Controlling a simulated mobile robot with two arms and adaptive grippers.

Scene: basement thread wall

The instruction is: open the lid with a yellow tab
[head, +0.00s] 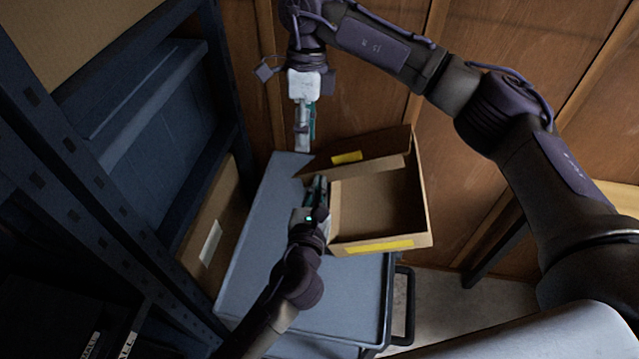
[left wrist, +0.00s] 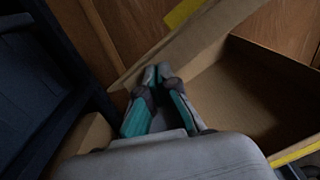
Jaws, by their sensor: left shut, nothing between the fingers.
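An open cardboard box (head: 385,200) stands on the grey cart. Its lid (head: 385,148) is raised at the far side, with a yellow tab (head: 346,157) on it. The tab also shows at the top of the left wrist view (left wrist: 183,13). My left gripper (head: 319,182) is shut and empty at the box's left side; its fingertips (left wrist: 157,72) lie close to a cardboard edge, and I cannot tell if they touch. My right gripper (head: 303,143) points down beyond the cart's far left, apart from the box; its finger gap is unclear.
The cart top (head: 270,245) is clear left of the box. A yellow strip (head: 378,246) marks the box's near wall. A dark blue shelf rack (head: 140,100) with another cardboard box (head: 212,225) stands close on the left. A wooden wall (head: 350,90) is behind.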

